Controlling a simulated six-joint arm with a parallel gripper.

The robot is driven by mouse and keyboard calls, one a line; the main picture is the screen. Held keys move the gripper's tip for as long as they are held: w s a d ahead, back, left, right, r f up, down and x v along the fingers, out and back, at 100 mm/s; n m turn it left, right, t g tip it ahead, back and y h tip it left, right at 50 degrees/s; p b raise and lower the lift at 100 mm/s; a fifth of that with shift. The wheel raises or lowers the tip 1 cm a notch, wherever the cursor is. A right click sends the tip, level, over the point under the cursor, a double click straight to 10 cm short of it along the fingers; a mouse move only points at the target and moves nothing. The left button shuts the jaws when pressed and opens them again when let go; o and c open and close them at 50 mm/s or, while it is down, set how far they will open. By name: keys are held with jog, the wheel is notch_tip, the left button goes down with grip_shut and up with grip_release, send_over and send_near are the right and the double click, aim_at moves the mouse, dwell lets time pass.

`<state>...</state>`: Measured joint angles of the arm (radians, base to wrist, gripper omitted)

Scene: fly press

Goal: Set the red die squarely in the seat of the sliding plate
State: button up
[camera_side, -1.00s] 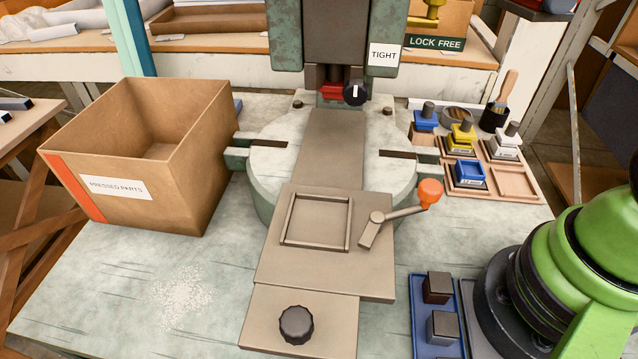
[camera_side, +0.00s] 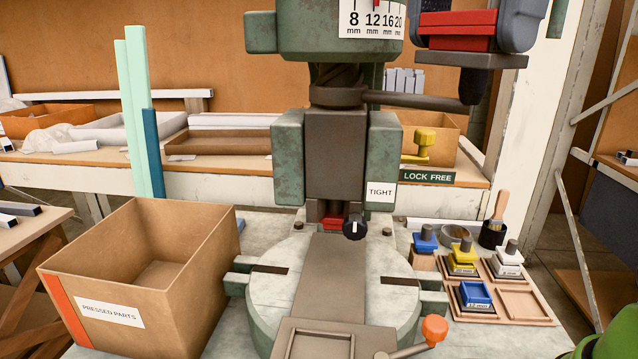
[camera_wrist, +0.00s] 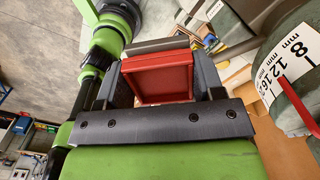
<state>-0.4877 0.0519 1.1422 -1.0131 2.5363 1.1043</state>
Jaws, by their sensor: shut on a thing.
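The red die (camera_side: 455,42) is held high at the upper right of the side view, in front of the back shelf and wall. It also shows in the wrist view (camera_wrist: 160,85) as a square red block with a raised rim, between two dark fingers. My gripper (camera_side: 478,28) is shut on it, up and to the right of the press. The sliding plate (camera_side: 283,347) is pulled out toward the front at the bottom of the side view. Only the rear part of its framed seat (camera_side: 322,346) is in frame, and it appears empty. The die is well apart from it.
The press handle bar (camera_side: 420,101) reaches right, close below the die. The ram (camera_side: 336,160) stands above the round table. An orange-knobbed lever (camera_side: 434,328) sits beside the seat. A pressed-parts box (camera_side: 112,310) is left, and a wooden tray (camera_side: 519,305) with colored dies is right.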

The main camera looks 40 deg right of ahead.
jog(key=w+a+f+m, duration=0.1)
jog(key=a+f+m, duration=0.1)
jog(key=f, duration=0.8)
jog(key=w+a+f+m, duration=0.2)
jog(key=a+f, duration=0.3)
jog(key=f, duration=0.5)
jog(key=w+a+f+m, duration=0.2)
jog(key=a+f+m, duration=0.1)
jog(key=f, duration=0.7)
jog(key=shift+w+a+m, duration=0.15)
jog(key=shift+w+m, duration=0.05)
jog(key=shift+m, duration=0.5)
jog(key=shift+f, duration=0.2)
jog(key=o, duration=1.2)
jog(key=shift+r, duration=0.1)
